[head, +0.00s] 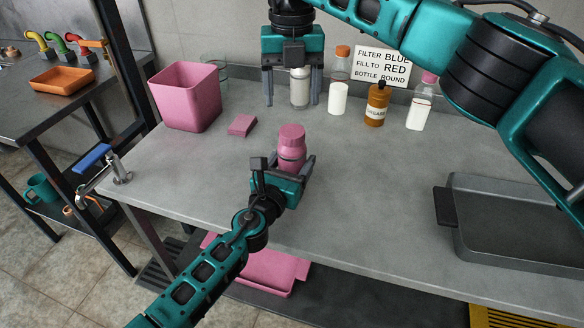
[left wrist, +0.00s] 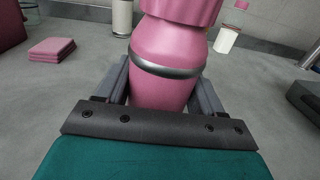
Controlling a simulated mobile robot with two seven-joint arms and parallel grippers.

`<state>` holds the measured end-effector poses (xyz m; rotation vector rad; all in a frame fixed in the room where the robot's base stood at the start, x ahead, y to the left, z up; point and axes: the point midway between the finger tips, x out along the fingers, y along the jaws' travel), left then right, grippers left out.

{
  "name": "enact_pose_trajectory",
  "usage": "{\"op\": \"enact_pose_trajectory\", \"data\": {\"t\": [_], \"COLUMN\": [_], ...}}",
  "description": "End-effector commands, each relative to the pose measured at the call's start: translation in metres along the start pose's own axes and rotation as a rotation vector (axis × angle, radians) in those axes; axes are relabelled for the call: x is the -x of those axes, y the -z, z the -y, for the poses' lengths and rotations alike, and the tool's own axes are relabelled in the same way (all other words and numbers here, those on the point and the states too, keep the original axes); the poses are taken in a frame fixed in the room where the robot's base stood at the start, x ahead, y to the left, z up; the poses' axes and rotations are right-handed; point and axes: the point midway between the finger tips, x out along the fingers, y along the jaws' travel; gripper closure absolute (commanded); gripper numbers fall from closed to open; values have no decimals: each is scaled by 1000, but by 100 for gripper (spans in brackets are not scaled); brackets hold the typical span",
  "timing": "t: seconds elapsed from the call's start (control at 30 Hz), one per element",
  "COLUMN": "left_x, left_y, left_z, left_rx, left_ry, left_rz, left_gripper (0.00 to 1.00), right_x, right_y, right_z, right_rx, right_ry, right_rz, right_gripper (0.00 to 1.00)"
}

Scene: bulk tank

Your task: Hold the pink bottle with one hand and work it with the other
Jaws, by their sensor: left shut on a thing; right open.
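The pink bottle (head: 292,145) stands upright on the grey counter, with a pink cap and a dark band. My left gripper (head: 292,163) is shut around its lower body from the front. In the left wrist view the bottle (left wrist: 168,65) fills the space between the fingers, its top cut off by the frame. My right gripper (head: 292,98) is open, pointing down, above and behind the pink bottle. A white bottle with a grey cap (head: 300,88) shows between its fingers; I cannot tell whether they touch it.
White bottles (head: 338,98) (head: 418,114) and an amber bottle (head: 376,106) line the back. A grey tray (head: 515,225) lies at right. The counter's middle (head: 375,185) is clear.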

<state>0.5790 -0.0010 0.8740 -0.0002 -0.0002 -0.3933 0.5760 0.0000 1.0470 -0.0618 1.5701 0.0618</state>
Motion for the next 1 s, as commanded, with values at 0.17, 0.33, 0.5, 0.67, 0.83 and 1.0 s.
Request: {"op": "enact_pose_trajectory", "data": {"t": [0.17, 0.33, 0.5, 0.67, 0.83, 1.0], "left_x": [0, 0, 0, 0, 0, 0], "left_y": [0, 0, 0, 0, 1, 1], "left_z": [0, 0, 0, 0, 0, 0], "left_rx": [0, 0, 0, 0, 0, 0], "left_ry": [0, 0, 0, 0, 0, 0], "left_rz": [-1, -1, -1, -1, -1, -1], "left_gripper": [84, 100, 100, 100, 100, 100], "right_x": [0, 0, 0, 1, 0, 0], "right_y": [0, 0, 0, 0, 0, 0], "right_z": [0, 0, 0, 0, 0, 0], "right_rx": [0, -14, -152, -422, -735, -988], "right_ry": [0, 0, 1, 1, 1, 0], "right_rz": [0, 0, 2, 3, 2, 3], "right_gripper": [27, 27, 27, 27, 27, 27]}}
